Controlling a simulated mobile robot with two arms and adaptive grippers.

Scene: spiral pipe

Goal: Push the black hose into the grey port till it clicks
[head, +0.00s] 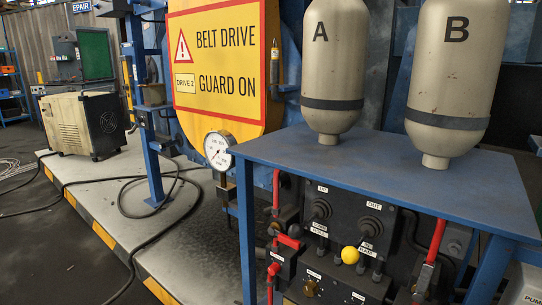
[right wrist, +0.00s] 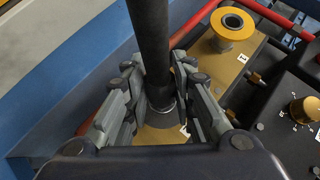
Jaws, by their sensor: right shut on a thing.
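The black hose (right wrist: 150,35) runs down from the top edge of the right wrist view. My right gripper (right wrist: 158,72) is shut on it, with one finger on each side near its lower end. The hose's lower end has a dark collar with a thin pale ring, above a yellowish block (right wrist: 158,134). The grey port cannot be made out for sure; the hose end and fingers cover that spot. I cannot tell whether the hose is seated or only above it. In the head view neither gripper shows.
A yellow round fitting with a dark hole (right wrist: 232,22) stands beside the hose. A brass knob (right wrist: 304,109) is at the right. In the head view, a blue table (head: 385,175) bears tanks A (head: 335,65) and B (head: 455,70), above a black valve panel (head: 345,222) with red pipes.

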